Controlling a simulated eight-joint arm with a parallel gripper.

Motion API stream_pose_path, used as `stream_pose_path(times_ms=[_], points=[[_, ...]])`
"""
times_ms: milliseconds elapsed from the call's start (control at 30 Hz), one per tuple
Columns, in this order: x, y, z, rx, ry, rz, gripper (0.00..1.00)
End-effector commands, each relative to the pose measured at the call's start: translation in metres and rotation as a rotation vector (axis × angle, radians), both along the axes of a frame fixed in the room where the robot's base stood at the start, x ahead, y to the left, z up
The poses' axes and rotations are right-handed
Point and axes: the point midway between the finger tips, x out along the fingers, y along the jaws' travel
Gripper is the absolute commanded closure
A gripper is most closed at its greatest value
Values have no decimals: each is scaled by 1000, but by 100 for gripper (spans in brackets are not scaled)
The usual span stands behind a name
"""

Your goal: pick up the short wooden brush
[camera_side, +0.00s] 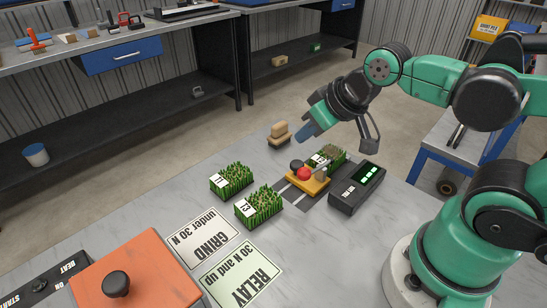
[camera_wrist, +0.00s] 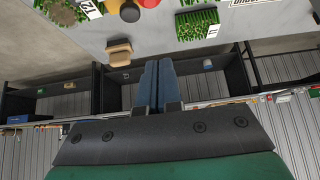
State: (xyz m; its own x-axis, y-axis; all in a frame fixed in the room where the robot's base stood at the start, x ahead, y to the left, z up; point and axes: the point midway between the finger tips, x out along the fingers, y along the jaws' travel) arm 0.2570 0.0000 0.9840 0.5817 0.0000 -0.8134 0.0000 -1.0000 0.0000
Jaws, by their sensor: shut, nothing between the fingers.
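The short wooden brush (camera_side: 279,134) sits on the far edge area of the grey table in the side view, a tan wooden block on a darker base. It also shows in the wrist view (camera_wrist: 119,52), left of the fingers. My gripper (camera_side: 304,134) is above the table, to the right of the brush in the side view, with blue fingers. In the wrist view my gripper (camera_wrist: 157,66) has its two fingers together with nothing between them. The fingers do not touch the brush in the wrist view.
Turf pieces marked 11 (camera_side: 232,182) and 13 (camera_side: 259,208) lie on the table. Another turf piece (camera_side: 333,154) is by a yellow device with a red knob (camera_side: 308,180) and a dark display box (camera_side: 357,187). GRIND (camera_side: 203,236) and RELAY (camera_side: 241,274) signs lie near an orange block (camera_side: 140,275).

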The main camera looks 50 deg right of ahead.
Motion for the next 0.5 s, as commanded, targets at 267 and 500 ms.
stream_pose_path(times_ms=[267,500], points=[[0,0,0,0,0,0,69],[0,0,0,0,0,0,1]])
